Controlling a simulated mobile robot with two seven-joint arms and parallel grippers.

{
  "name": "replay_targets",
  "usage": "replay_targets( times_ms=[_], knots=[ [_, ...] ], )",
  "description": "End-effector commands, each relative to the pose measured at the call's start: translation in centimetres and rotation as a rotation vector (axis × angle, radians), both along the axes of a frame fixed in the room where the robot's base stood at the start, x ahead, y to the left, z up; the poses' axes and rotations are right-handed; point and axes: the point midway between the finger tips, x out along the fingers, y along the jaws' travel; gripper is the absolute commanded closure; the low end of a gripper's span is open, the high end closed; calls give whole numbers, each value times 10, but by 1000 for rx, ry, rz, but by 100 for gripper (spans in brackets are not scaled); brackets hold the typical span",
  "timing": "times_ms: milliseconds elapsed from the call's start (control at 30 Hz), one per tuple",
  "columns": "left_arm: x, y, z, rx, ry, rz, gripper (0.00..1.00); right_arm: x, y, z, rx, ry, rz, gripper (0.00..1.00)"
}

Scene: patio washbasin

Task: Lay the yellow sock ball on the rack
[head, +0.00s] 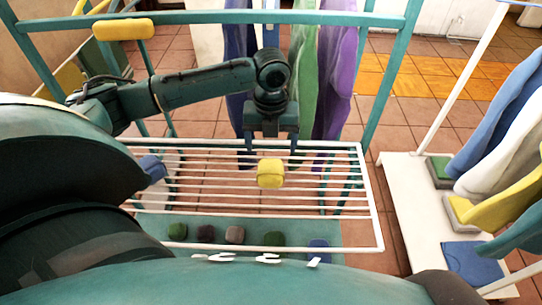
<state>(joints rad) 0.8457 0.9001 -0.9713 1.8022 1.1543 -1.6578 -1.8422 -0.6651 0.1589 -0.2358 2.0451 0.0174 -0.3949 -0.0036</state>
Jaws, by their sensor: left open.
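The yellow sock ball (270,175) appears to rest on the wires of the white rack (372,205), near the rack's middle. My left gripper (270,160) is open, pointing down from above. Its two fingers are apart, one to the left and one to the right of the ball, with their tips near its upper part. I cannot tell whether either finger touches it. My right gripper is not in view.
A blue bundle (152,168) sits at the rack's left end. Several dark balls, such as a green one (274,238), lie on the teal surface below. Coloured cloths (338,80) hang behind my gripper. More cloths (500,150) hang at the right.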

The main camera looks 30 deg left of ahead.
Motion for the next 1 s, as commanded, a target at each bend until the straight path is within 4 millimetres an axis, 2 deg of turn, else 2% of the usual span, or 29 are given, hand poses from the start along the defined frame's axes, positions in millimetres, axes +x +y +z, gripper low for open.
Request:
replay_targets(
  times_ms=[100,300,1000],
  knots=[
    [0,0,20,1,-2,-1,19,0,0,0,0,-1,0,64],
    [0,0,35,1,1,0,19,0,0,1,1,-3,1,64],
    [0,0,36,1,1,0,19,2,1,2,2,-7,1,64]
  ],
)
